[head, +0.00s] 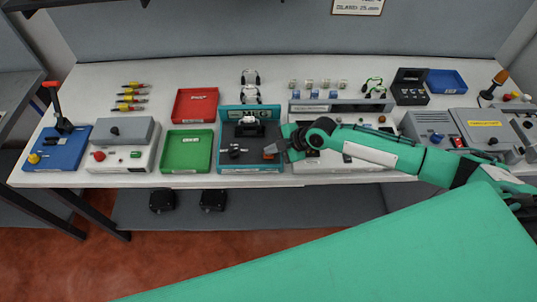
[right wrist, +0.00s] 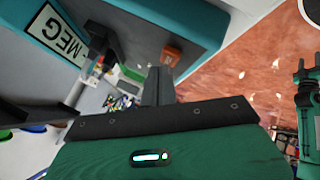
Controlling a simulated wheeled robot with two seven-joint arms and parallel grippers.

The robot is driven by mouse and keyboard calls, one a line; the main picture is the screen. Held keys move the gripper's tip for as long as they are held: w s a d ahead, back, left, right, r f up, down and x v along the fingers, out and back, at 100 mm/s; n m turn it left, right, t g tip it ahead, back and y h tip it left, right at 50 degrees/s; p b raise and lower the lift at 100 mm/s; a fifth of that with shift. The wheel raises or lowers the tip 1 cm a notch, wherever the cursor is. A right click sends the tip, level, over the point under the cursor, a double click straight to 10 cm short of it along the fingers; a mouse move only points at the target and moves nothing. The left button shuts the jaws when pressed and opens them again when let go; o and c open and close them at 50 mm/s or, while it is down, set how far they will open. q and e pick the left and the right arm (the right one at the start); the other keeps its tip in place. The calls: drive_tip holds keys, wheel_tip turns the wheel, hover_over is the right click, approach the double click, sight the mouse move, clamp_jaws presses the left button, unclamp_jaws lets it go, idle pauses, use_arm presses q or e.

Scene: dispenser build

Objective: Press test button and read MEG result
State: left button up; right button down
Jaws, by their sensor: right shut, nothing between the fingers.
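The teal MEG tester (head: 224,140) stands near the front edge of the bench in the head view. Its MEG label (right wrist: 57,36) is readable in the right wrist view. An orange-red button (right wrist: 171,56) is on its face; it also shows in the head view (head: 270,149). My right gripper (head: 285,149) is shut and empty, its tips (right wrist: 157,78) close beside the button. I cannot tell whether they touch it. A dark part with a dial (head: 236,151) sits on the tester. No result is legible. My left gripper is not in view.
A green tray (head: 187,167) is left of the tester, with a red tray (head: 195,92) behind it. A grey station with a red button (head: 98,156) and a blue press base (head: 58,160) stand farther left. Another station (head: 345,162) is right, partly behind my right arm.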

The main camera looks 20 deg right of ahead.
drive_tip(key=shift+f+b, duration=0.4)
drive_tip(key=shift+b, duration=0.1)
idle(0.5)
drive_tip(key=shift+r, duration=0.1)
drive_tip(key=shift+r+p, duration=0.45)
drive_tip(key=shift+r, duration=0.3)
drive_tip(key=shift+r+p, duration=1.55)
drive_tip(key=shift+r, duration=0.95)
